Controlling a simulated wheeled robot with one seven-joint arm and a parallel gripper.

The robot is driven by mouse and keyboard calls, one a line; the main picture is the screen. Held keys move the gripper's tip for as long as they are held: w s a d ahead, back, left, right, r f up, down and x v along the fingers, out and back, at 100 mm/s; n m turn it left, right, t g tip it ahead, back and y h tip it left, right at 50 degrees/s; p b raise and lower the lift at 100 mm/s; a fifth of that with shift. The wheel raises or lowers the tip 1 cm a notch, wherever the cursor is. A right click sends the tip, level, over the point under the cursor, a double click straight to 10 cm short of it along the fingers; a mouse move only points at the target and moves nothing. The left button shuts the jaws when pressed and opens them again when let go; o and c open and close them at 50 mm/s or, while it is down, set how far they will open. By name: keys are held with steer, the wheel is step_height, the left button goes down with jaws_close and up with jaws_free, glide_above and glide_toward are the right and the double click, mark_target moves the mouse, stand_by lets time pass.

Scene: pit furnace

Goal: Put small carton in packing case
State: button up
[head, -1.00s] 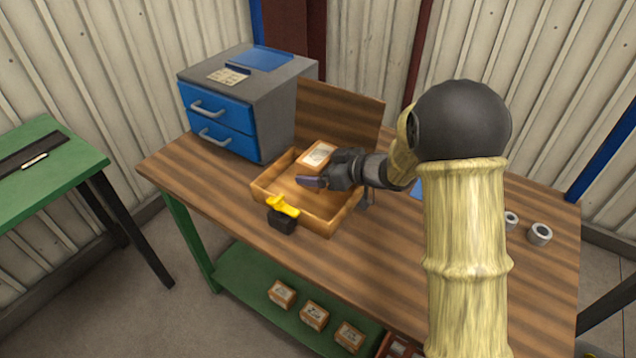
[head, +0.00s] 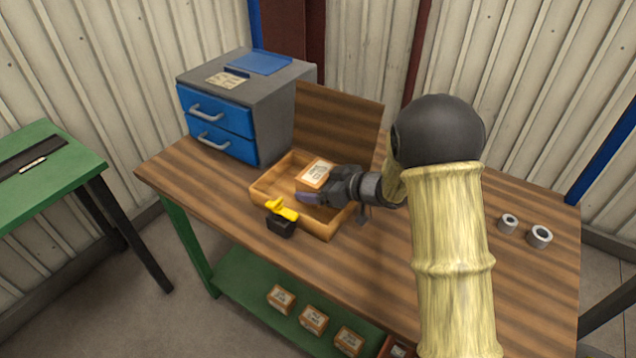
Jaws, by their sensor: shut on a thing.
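The small carton (head: 315,173) is an orange-brown box with a white label on top. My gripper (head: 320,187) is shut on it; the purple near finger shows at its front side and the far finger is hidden. The packing case (head: 264,197) is an open, shallow wooden box on the bench, with its lid (head: 338,120) raised at the back. The carton shows within the case's outline, towards the back. I cannot tell whether it touches the case floor. My gripper reaches in from the right and hides part of the right wall.
A grey cabinet with blue drawers (head: 222,120) is left of the case. Two metal rings (head: 539,237) lie at the right. Several similar cartons (head: 312,319) sit on the green lower shelf (head: 240,290).

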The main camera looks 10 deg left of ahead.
steer(key=shift+f, duration=0.6)
steer(key=o, duration=1.1)
steer(key=shift+r, duration=0.35)
steer(key=v, duration=1.2)
steer(key=shift+r, duration=0.2)
steer(key=shift+d, duration=0.1)
